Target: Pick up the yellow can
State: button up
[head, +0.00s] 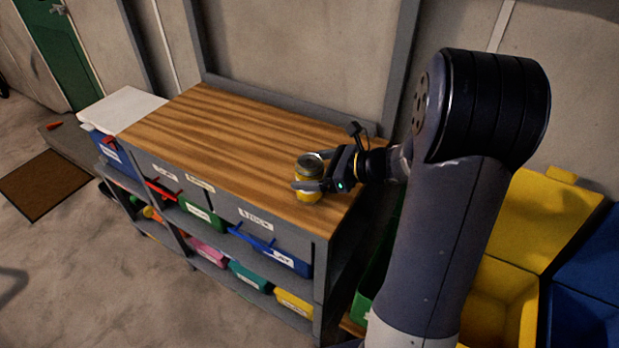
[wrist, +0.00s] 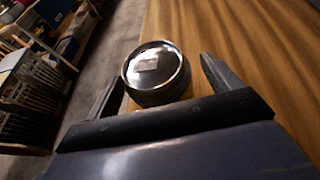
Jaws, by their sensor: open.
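The yellow can (head: 308,189) stands upright on the wooden top of the storage unit, near its front right corner. Its metal lid faces up. In the wrist view the can (wrist: 157,75) shows mostly as its silver lid and dark rim, with a little yellow below. My gripper (head: 308,172) is open, with one finger on each side of the can. In the wrist view the fingers of my gripper (wrist: 165,80) stand left and right of it, with a gap visible on the right. Whether the left finger touches the can is unclear.
The wooden top (head: 210,125) is otherwise clear. Coloured bins, including a blue one (head: 270,247), sit on shelves below its front edge. A white-topped box (head: 122,108) stands at the left end. An open yellow bin (head: 500,295) is at the right.

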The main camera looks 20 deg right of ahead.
jog(key=shift+w+a+f, duration=0.15)
jog(key=shift+w+a, duration=0.05)
jog(key=shift+a, duration=0.05)
jog(key=shift+c, duration=0.3)
jog(key=c, duration=1)
